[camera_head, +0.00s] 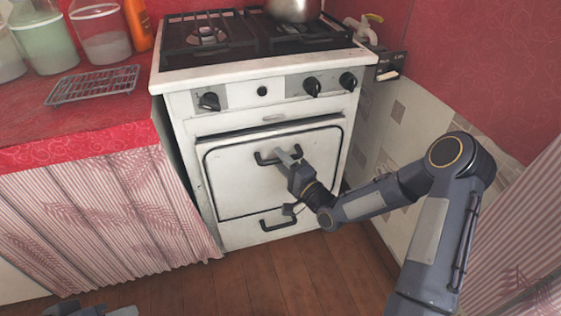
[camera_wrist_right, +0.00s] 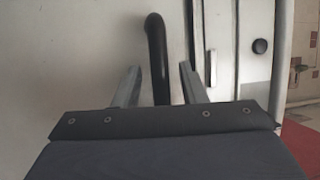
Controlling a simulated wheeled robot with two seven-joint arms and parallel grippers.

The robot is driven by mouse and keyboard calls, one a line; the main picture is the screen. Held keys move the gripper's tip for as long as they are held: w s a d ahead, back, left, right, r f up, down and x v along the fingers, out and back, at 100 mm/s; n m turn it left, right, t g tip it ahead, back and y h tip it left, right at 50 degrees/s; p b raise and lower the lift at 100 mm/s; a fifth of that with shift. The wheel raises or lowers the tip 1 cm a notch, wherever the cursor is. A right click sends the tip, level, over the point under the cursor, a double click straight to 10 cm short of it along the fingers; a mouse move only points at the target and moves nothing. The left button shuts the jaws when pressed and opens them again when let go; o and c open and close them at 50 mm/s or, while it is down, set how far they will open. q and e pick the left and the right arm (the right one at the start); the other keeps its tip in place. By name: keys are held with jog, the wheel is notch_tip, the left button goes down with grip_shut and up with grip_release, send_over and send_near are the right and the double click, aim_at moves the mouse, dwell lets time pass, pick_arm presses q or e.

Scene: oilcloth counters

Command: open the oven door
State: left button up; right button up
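The white oven door (camera_head: 235,185) is closed on the front of the stove. Its black bar handle (camera_head: 262,158) is near the top of the door. My right gripper (camera_head: 289,155) is at this handle. In the right wrist view the handle (camera_wrist_right: 157,60) runs between the two fingers of my right gripper (camera_wrist_right: 158,85), with a gap visible on each side, so the fingers are open around it. Part of my left gripper or arm (camera_head: 90,311) shows at the bottom left edge, mostly cut off; its fingers cannot be made out.
A lower drawer with a black handle (camera_head: 277,222) is under the door. Knobs (camera_head: 312,87) line the panel above; a metal pot (camera_head: 293,8) stands on the hob. A red counter (camera_head: 75,120) with a wire rack (camera_head: 93,86) is left. The wooden floor (camera_head: 265,280) in front is clear.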

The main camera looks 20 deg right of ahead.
jog(key=shift+w+a, duration=0.15)
jog(key=shift+w, duration=0.1)
grip_shut()
